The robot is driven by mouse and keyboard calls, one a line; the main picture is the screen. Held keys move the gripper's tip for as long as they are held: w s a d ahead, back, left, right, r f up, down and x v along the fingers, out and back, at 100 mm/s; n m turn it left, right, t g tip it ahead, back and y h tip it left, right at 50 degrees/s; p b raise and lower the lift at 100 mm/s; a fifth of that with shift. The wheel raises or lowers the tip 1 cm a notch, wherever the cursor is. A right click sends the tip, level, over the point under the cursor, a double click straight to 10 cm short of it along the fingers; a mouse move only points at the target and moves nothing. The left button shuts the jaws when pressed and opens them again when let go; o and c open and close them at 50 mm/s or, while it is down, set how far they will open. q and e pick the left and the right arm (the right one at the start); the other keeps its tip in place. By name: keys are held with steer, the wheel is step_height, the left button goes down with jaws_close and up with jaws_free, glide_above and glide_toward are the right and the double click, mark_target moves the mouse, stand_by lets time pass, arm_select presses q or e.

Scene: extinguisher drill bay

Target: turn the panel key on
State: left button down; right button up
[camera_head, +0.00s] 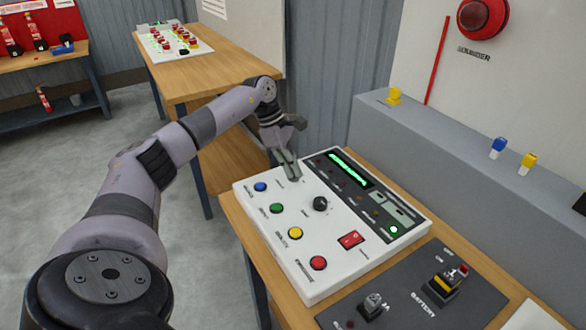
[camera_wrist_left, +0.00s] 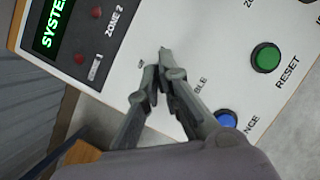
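The white control panel (camera_head: 268,230) lies on a wooden table, and its corner with the lit green display also shows in the left wrist view (camera_wrist_left: 115,75). My left gripper (camera_head: 291,172) reaches down to the panel's far left part. In the left wrist view its fingers (camera_wrist_left: 162,68) are nearly together at the key spot, between printed labels. The panel key is almost wholly hidden between the fingertips, so its angle cannot be read. My right gripper is not in view.
Blue (camera_head: 260,187), green (camera_head: 277,208), yellow (camera_head: 295,233) and red (camera_head: 318,263) buttons, a black knob (camera_head: 320,204) and a red switch (camera_head: 350,240) sit on the panel. A dark battery plate (camera_head: 405,290) lies in front. A grey ledge (camera_head: 450,155) runs behind.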

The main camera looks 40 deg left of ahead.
arm_select(q)
steer(key=shift+r+m+g, duration=0.1)
steer(key=shift+m+g, duration=0.2)
steer(key=shift+m, duration=0.7)
steer(key=c, duration=1.8)
jaws_free()
steer(key=shift+a+r, duration=0.1)
steer(key=shift+r, duration=0.05)
steer(key=v, duration=1.1)
steer(key=shift+a+r, duration=0.2)
steer(key=shift+a, duration=0.1)
